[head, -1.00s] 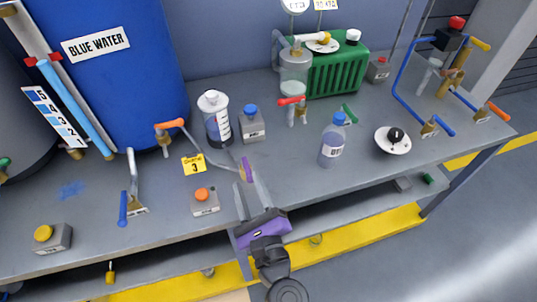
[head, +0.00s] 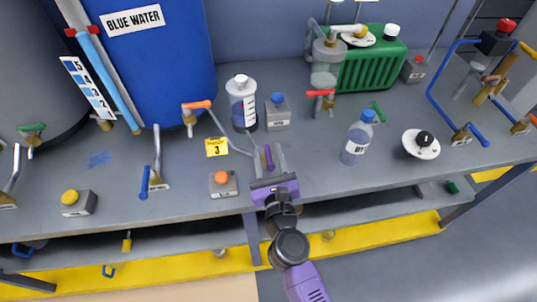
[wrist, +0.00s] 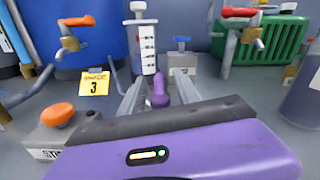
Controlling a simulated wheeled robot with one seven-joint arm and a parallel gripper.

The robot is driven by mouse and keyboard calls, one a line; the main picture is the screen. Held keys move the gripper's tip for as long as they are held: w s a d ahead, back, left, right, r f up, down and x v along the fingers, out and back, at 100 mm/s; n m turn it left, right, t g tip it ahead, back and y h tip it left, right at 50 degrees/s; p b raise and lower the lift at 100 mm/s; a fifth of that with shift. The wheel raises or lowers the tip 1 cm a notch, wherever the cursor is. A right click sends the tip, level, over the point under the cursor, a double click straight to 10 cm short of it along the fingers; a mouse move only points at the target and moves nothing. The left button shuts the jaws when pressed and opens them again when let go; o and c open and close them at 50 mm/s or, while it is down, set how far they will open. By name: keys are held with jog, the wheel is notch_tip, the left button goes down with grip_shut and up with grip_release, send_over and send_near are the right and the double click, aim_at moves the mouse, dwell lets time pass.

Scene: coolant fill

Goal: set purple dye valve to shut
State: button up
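The purple valve handle (head: 268,157) is a short lever near the front middle of the bench, in front of the graduated clear cylinder (head: 242,103). It also shows in the wrist view (wrist: 158,93), upright in the middle. My purple and dark gripper (head: 269,158) is low over the bench with one finger on each side of the handle. The fingers are apart, and a gap shows between them and the handle. In the wrist view my gripper's fingers (wrist: 156,94) flank the handle. The valve's body is mostly hidden by the handle and fingers.
An orange-button box (head: 223,183) and a yellow tag (head: 217,147) stand to the left. A blue-capped box (head: 277,111) is behind, and a blue-capped bottle (head: 356,143) is to the right. A grey hose runs behind from the orange-handled tap (head: 194,110).

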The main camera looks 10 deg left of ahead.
grip_shut()
dwell(0.3)
